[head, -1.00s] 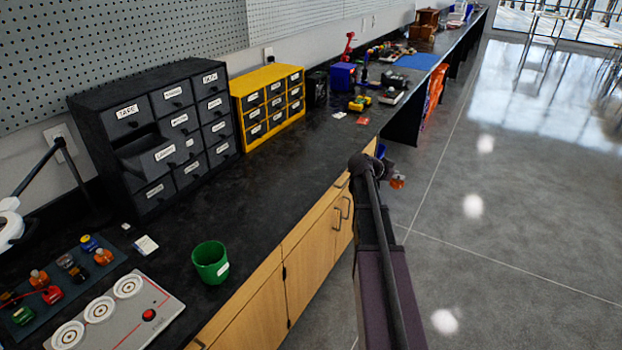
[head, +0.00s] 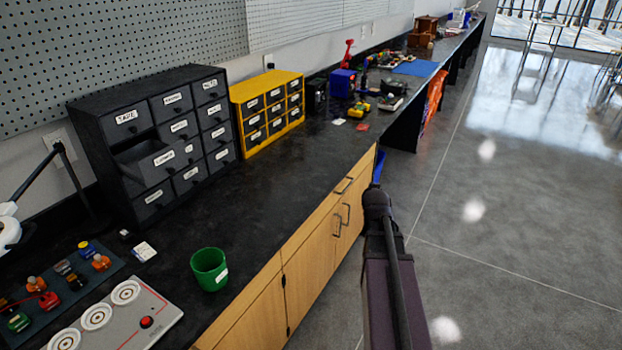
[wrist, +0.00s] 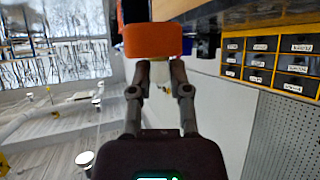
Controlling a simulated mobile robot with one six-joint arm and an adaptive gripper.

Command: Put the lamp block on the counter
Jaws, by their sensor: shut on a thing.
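My gripper (wrist: 155,68) is shut on an orange block (wrist: 154,41) in the wrist view, held between the fingertips. A pale part shows just under the block between the fingers. That this is the lamp block I cannot confirm from its face. In the head view my arm hides the gripper and the block; the arm's visible end is over the floor, right of the counter's front edge. The black counter (head: 262,178) runs from lower left to the far right, with a bare stretch in front of the drawer cabinets.
A green cup (head: 209,269) stands near the counter's front edge. A dark cabinet (head: 120,160) with one drawer pulled out and a yellow drawer cabinet (head: 251,90) stand at the back. Several small blocks lie on a mat (head: 88,281). Tools lie farther along.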

